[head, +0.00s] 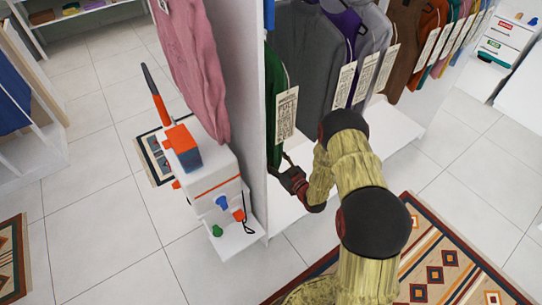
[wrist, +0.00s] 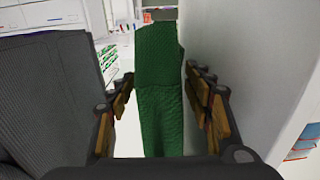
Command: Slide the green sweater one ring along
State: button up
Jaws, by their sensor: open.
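The green sweater (head: 272,118) hangs edge-on at the left end of the wardrobe row, close to the white side panel, with a paper tag on its right. My gripper (head: 288,172) is low by its bottom edge. In the wrist view the green sweater (wrist: 158,75) lies between my gripper's (wrist: 162,100) two spread, wood-coloured fingers. Neither finger appears to press on it.
A grey garment (head: 305,62) hangs to the right, and it fills the left of the wrist view (wrist: 45,100). The white side panel (head: 240,75) stands close on the left, beside my right finger in the wrist view (wrist: 225,60). Several tagged garments continue rightward.

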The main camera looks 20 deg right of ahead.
jog(key=v, duration=1.2)
dwell(0.4)
